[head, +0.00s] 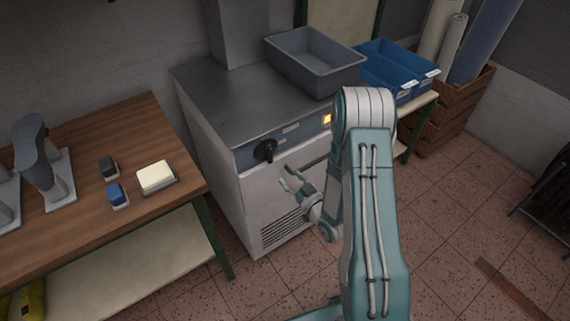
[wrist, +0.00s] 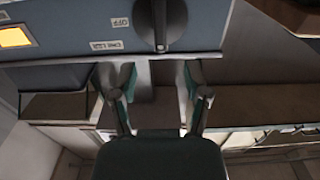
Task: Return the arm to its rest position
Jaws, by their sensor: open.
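My arm (head: 372,215) is teal and grey and stands in the right half of the head view, folded with its elbow high. My gripper (head: 290,182) is in front of the grey machine's (head: 235,185) front face, below the black knob (head: 264,150). In the wrist view my gripper (wrist: 158,88) shows two fingers spread apart with nothing between them. The black knob also shows in the wrist view (wrist: 160,22), beyond the fingertips. I cannot tell how far the fingers are from the machine front.
A wooden bench (head: 75,235) at left carries a grey shoe last (head: 34,150), a blue block (head: 117,195), a dark block and a cream pad (head: 156,177). A grey bin (head: 315,62) sits on the machine. Blue bins (head: 390,62) stand behind. Tiled floor (head: 465,215) at right is mostly clear.

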